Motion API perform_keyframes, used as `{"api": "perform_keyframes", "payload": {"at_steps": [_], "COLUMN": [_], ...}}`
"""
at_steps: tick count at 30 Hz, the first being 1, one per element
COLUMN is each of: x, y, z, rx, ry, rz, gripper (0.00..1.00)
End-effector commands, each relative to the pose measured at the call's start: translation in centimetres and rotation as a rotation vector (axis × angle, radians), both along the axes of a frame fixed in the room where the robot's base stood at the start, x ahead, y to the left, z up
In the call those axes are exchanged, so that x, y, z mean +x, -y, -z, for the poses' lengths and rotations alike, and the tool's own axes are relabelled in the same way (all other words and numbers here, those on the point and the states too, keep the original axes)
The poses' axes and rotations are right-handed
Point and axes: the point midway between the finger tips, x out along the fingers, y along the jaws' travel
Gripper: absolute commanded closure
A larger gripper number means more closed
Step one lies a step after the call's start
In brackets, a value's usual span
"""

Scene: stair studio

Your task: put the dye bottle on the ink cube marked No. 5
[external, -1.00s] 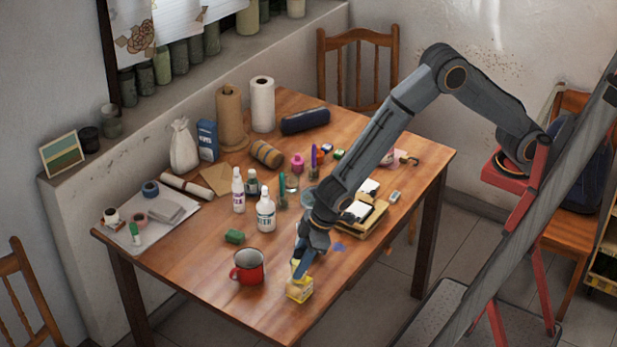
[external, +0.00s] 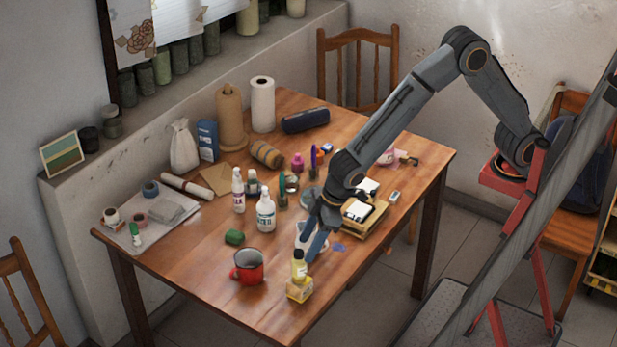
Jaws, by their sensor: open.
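A small dye bottle (external: 299,265) with yellow contents and a dark cap stands upright on top of a yellow cube (external: 299,290) near the table's front edge. The cube's marking is too small to read in this view. My gripper (external: 314,246) is open and empty, just above and to the right of the bottle, apart from it as far as I can see.
White bottles (external: 265,212) stand farther back. A wooden box (external: 364,216) lies to the right. The table's front edge is close to the cube.

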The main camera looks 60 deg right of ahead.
Motion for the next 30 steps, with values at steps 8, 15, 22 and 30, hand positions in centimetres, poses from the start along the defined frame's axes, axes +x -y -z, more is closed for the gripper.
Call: {"api": "perform_keyframes", "payload": {"at_steps": [8, 15, 22, 30], "x": [-1.0, -1.2, -0.2, 6.1], "y": [1.0, 1.2, 2.7, 19.4], "z": [-3.4, -4.0, -3.9, -2.7], "rx": [0.001, 0.000, -0.006, -0.069], "ry": [0.000, -0.001, -0.005, -0.064], "rz": [-0.001, -0.001, 0.021, 0.236], "gripper": [0.48, 0.48, 0.48, 0.48]}}
